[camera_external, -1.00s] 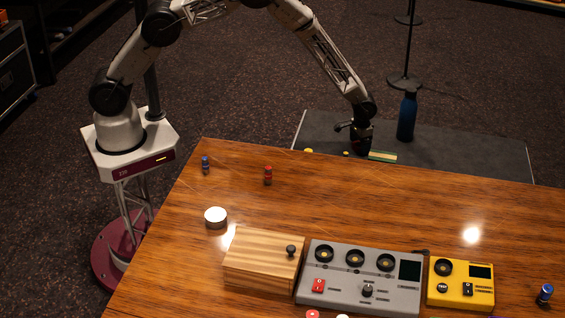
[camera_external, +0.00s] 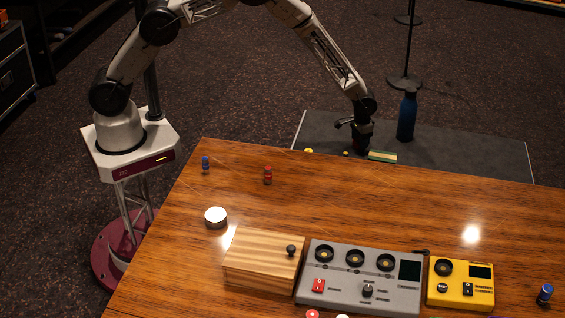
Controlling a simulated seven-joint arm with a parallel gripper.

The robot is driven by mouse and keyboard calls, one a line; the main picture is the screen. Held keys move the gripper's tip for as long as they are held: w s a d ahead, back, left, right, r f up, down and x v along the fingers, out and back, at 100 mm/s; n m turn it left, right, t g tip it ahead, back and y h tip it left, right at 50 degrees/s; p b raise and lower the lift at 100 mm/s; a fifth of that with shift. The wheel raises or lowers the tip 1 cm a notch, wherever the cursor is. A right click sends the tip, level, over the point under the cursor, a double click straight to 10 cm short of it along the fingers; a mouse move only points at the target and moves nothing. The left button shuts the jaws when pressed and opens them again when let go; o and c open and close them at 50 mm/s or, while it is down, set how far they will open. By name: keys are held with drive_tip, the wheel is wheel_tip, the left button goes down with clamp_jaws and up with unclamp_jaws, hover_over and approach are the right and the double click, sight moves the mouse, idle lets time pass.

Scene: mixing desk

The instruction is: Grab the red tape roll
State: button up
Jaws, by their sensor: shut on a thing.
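My gripper (camera_external: 362,148) points down at the far side, just beyond the wooden table's back edge and over a dark mat. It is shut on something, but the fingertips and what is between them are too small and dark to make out. No red tape roll can be identified with certainty. A small round red thing (camera_external: 312,314) shows at the bottom edge, cut off by the frame.
The wooden table (camera_external: 400,210) carries a wooden box (camera_external: 262,262), a grey mixer (camera_external: 345,290), a yellow device (camera_external: 460,285) and a white-topped puck (camera_external: 215,218). A blue bottle (camera_external: 407,118) and a green-and-cream block (camera_external: 382,156) are close right of my gripper on the dark mat (camera_external: 470,160).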

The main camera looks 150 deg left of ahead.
wheel_tip(320, 180, up, 2)
drive_tip(key=shift+r, duration=0.15)
drive_tip(key=s+d, duration=0.2)
drive_tip(key=d, duration=0.2)
drive_tip(key=s+d, duration=0.3)
drive_tip(key=d, duration=0.2)
drive_tip(key=s+d+r, duration=0.1)
drive_tip(key=s+d, duration=0.1)
drive_tip(key=d, duration=0.3)
drive_tip(key=shift+s, duration=0.3)
